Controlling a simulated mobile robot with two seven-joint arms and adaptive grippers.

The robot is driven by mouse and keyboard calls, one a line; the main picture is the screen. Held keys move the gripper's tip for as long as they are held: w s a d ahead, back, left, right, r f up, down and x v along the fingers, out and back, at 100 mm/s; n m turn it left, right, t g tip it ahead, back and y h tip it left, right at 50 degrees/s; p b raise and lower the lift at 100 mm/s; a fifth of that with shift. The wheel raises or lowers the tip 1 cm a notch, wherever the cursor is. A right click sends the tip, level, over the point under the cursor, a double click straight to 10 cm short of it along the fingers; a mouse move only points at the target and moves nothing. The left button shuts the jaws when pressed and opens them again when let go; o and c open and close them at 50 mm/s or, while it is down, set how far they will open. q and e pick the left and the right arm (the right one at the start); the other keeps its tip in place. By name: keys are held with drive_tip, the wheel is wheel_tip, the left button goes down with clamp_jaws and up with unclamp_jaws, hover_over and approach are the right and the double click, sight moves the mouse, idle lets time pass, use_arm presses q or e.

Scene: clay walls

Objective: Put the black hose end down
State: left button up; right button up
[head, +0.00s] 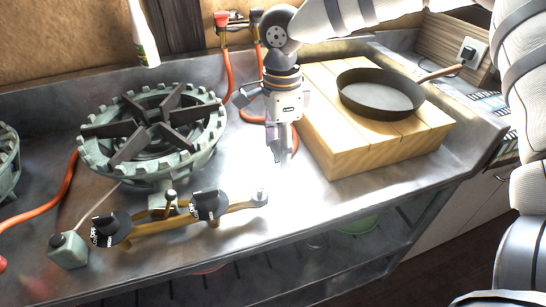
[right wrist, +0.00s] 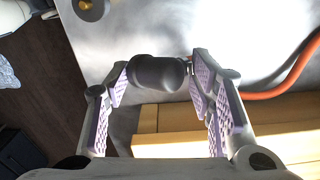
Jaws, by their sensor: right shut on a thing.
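My right gripper (head: 277,150) hangs over the steel counter (head: 240,165), between the burner and the wooden board, pointing down. In the right wrist view its two lilac-padded fingers close on the black hose end (right wrist: 157,72), a dark rounded cylinder lying across between the fingertips. The orange hose (right wrist: 268,94) shows to the right of it. In the head view the orange hose (head: 228,75) drops from the wall valves and runs behind the gripper; the black end cannot be made out there. Whether it touches the counter I cannot tell. My left gripper is out of view.
A green cast burner (head: 88,140) stands left, with a brass pipe and black knobs (head: 207,204) before it. A black pan (head: 378,95) sits on a thick wooden board (head: 385,153) at right. Bare steel lies below the gripper.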

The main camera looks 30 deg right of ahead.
sight(278, 172)
drive_tip(key=shift+w+d+f, duration=0.2)
drive_tip(key=shift+w+f, duration=0.15)
drive_tip(key=shift+f, duration=0.15)
drive_tip(key=shift+w+d+f, duration=0.15)
drive_tip(key=shift+w+f, duration=0.2)
drive_tip(key=shift+f, duration=0.1)
drive_tip(key=f, duration=0.3)
drive_tip(key=shift+w+d+f+b, duration=0.15)
drive_tip(key=shift+w+f+b, duration=0.15)
drive_tip(key=shift+w+f, duration=0.05)
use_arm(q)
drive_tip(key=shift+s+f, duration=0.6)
use_arm(e)
drive_tip(key=shift+s+f, duration=0.1)
drive_tip(key=shift+f, duration=0.5)
drive_tip(key=o, duration=1.3)
drive_tip(key=shift+o, duration=1.3)
drive_tip(key=shift+d, duration=0.1)
drive_tip(key=shift+r, duration=0.15)
